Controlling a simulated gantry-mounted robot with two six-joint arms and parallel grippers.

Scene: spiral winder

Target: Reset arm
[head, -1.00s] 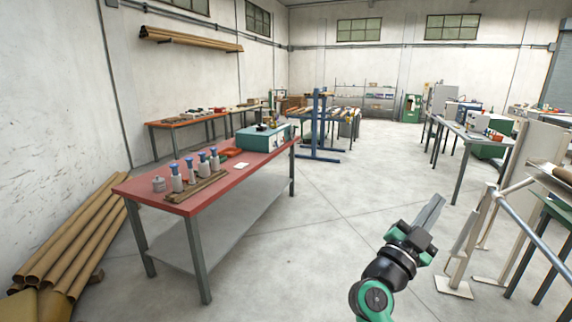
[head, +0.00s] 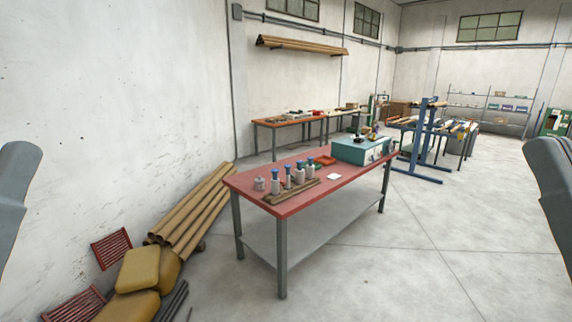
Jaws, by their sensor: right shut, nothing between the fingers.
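My right gripper (head: 552,180) shows only in part, as grey shapes cut off by the right edge of the head view. It is shut with nothing in it, and it is clear of the furniture in the picture. A grey piece of my left arm (head: 14,185) shows at the left edge. The fingers of my left gripper cannot be made out.
A red-topped table (head: 330,190) stands in the middle, with several bottles (head: 287,175) and a teal machine (head: 358,150) on it. Brown tubes (head: 190,215) and yellow sacks (head: 137,270) lie along the left wall.

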